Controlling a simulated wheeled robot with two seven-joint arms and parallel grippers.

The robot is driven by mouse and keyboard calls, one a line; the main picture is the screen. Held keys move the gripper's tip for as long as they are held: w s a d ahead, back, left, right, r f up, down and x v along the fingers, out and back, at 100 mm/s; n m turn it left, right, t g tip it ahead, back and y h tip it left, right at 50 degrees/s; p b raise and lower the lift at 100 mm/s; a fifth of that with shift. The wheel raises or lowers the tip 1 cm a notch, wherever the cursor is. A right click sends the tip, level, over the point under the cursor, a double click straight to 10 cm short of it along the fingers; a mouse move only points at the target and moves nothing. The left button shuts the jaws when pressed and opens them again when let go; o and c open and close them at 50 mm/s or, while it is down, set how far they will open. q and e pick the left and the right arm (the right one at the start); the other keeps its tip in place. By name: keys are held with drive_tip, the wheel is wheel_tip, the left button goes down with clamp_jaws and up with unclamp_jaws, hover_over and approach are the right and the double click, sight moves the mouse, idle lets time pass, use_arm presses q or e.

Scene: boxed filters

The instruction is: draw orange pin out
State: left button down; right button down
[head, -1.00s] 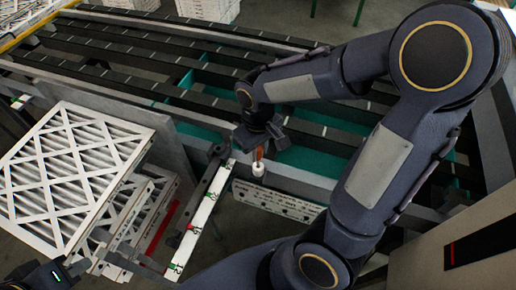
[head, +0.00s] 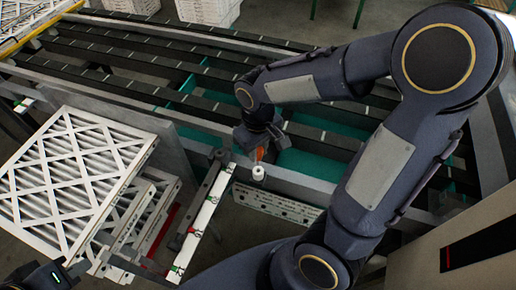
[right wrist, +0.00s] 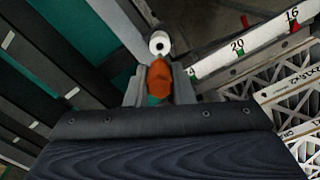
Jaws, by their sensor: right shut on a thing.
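The orange pin (head: 259,154) is held between the fingers of my right gripper (head: 262,146), beside the metal rail. In the right wrist view the orange pin (right wrist: 158,80) sits between the two grey fingers (right wrist: 160,90). Just beyond it is a white round collar (right wrist: 159,43) with a dark centre. The collar also shows in the head view (head: 258,173), just below the pin. I cannot tell whether the pin's far end is inside the collar. My left gripper (head: 42,276) is partly in view at the bottom left; its jaws are unclear.
White pleated filters (head: 75,180) are stacked at left. A white marked scale strip (head: 204,222) with coloured tags runs beside the collar. A slatted conveyor (head: 180,75) with teal beneath spans the back. A tall cabinet (head: 455,230) stands at right.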

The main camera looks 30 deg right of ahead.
drive_tip(key=shift+r, duration=4.5)
